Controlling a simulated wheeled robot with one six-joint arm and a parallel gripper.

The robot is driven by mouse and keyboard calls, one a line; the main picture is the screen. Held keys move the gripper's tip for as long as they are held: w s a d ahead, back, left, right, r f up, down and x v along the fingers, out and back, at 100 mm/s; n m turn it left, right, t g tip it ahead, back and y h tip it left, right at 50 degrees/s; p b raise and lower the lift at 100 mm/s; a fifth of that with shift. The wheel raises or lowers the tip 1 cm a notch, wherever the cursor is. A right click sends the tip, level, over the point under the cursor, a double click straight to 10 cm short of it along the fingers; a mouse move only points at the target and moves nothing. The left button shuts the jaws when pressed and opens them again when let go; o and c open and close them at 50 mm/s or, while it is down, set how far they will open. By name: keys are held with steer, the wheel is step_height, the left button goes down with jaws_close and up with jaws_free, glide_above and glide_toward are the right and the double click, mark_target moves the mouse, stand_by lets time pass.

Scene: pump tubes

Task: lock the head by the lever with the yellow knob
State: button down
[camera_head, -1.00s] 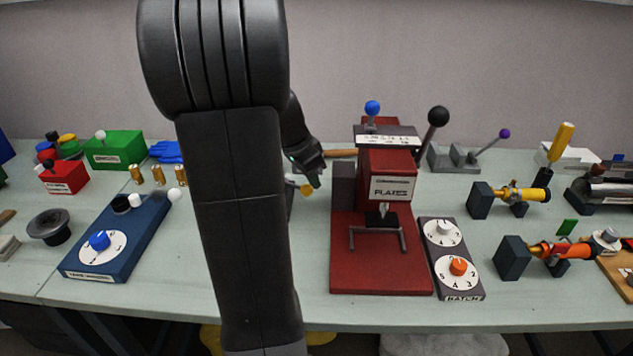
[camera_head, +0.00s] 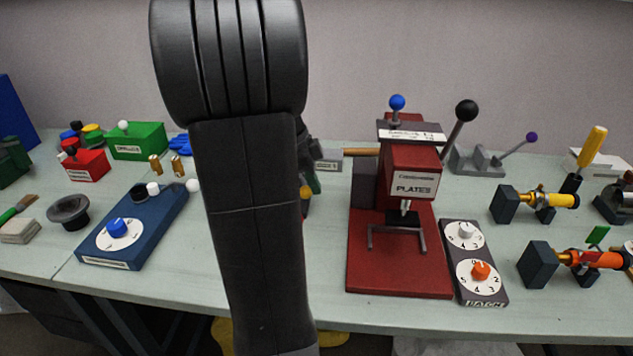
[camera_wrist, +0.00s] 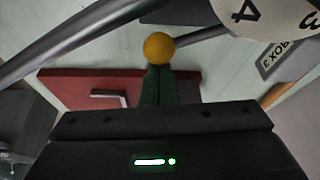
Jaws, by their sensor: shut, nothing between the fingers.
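The yellow knob (camera_wrist: 159,47) is a small ball at the end of a thin grey lever (camera_wrist: 202,35) in the wrist view. The lever runs right toward a white numbered dial (camera_wrist: 268,12). My gripper (camera_wrist: 159,70) has its dark green fingers together, with nothing between them. Their tips are right at the knob in the picture; I cannot tell if they touch it. In the head view a bit of the yellow knob (camera_head: 305,192) shows at the right edge of my arm, which hides most of the lever, the head and my gripper (camera_head: 314,184).
A red press marked PLATES (camera_head: 414,180) stands close to the right of my arm. A blue box with a dial (camera_head: 135,232) lies to the left. A dark two-dial panel (camera_head: 475,262) lies right of the press. In the wrist view a thick grey rod (camera_wrist: 75,38) crosses the upper left.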

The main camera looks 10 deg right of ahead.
stand_by(0.5)
steer(key=d+r, duration=0.1)
steer(key=d, duration=0.3)
steer(key=p+v, duration=0.1)
steer(key=v, duration=0.9)
steer(key=shift+s+p, duration=0.2)
steer(key=shift+p, duration=0.1)
steer(key=shift+f, duration=0.2)
steer(key=x, duration=0.3)
steer(key=b+x, duration=0.1)
steer(key=x, duration=0.5)
steer(key=shift+s+a+f, duration=0.2)
steer(key=shift+f, duration=0.25)
steer(key=w+n, duration=0.1)
steer(key=w+n+t+p, duration=0.1)
steer(key=n, duration=0.1)
steer(key=shift+w+d+f, duration=0.1)
steer(key=shift+d+f, duration=0.1)
steer(key=shift+w+d+f+n+t+p, duration=0.1)
steer(key=shift+w+d+n+t+p, duration=0.4)
steer(key=shift+n, duration=0.7)
steer(key=shift+w+d, duration=0.1)
